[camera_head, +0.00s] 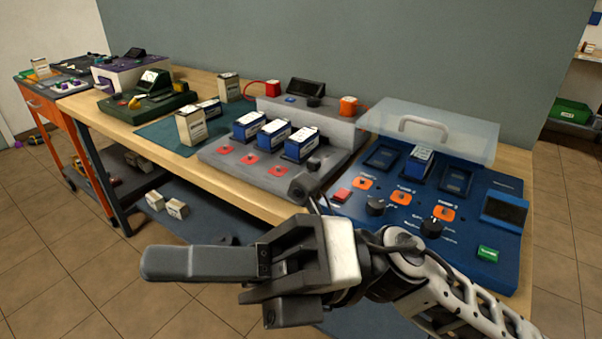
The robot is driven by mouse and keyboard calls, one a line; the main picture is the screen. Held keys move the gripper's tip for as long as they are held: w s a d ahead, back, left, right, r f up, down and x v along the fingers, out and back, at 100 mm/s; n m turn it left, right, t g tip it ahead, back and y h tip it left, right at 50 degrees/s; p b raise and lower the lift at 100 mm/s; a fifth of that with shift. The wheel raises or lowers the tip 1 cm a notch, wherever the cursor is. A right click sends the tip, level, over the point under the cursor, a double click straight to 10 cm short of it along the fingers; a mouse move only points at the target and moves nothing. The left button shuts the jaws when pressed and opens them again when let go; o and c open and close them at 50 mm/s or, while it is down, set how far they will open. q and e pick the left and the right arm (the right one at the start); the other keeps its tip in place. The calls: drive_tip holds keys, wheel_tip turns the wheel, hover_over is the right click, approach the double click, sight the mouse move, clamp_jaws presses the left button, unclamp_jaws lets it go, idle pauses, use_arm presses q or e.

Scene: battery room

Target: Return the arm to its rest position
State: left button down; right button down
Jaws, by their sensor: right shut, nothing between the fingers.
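My right arm comes in from the lower right, with its gripper (200,263) pointing left in front of the workbench. The gripper's fingers lie together, shut, with nothing between them. It hangs over the floor side of the bench edge, apart from the devices. The gripper and wrist cover part of the bench's front edge and the lower shelf. My left gripper does not show.
A blue station (470,261) with a raised clear lid (425,129) stands at the bench's right. A grey charger (223,158) holds several batteries. A green device (148,104) and an orange cart (42,107) are farther left. Tiled floor (60,250) is clear at lower left.

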drive_tip(key=w+d+f+m+t+y, duration=0.1)
drive_tip(key=w+d+m+t, duration=0.1)
drive_tip(key=w+m+t, duration=0.5)
drive_tip(key=w+d+f+m+t+y, duration=0.2)
drive_tip(key=w+m+t, duration=0.1)
drive_tip(key=m+t, duration=0.75)
drive_tip(key=w+d+f+m+t+h, duration=0.55)
drive_tip(key=f+m+t+h, duration=0.45)
drive_tip(key=m, duration=0.4)
drive_tip(key=s+d+f+m+g+h, duration=0.3)
drive_tip(key=d+f+m, duration=0.1)
drive_tip(key=f, duration=0.4)
drive_tip(key=s+d+f+m+g+h, duration=0.2)
drive_tip(key=s+d+f+m+h, duration=0.2)
drive_tip(key=f, duration=0.5)
drive_tip(key=s+d+f+m+g+h, duration=0.3)
drive_tip(key=d+f+m+h, duration=0.1)
drive_tip(key=f, duration=0.5)
drive_tip(key=shift+s+g, duration=0.25)
drive_tip(key=shift+g, duration=0.1)
drive_tip(key=shift+d+f, duration=0.1)
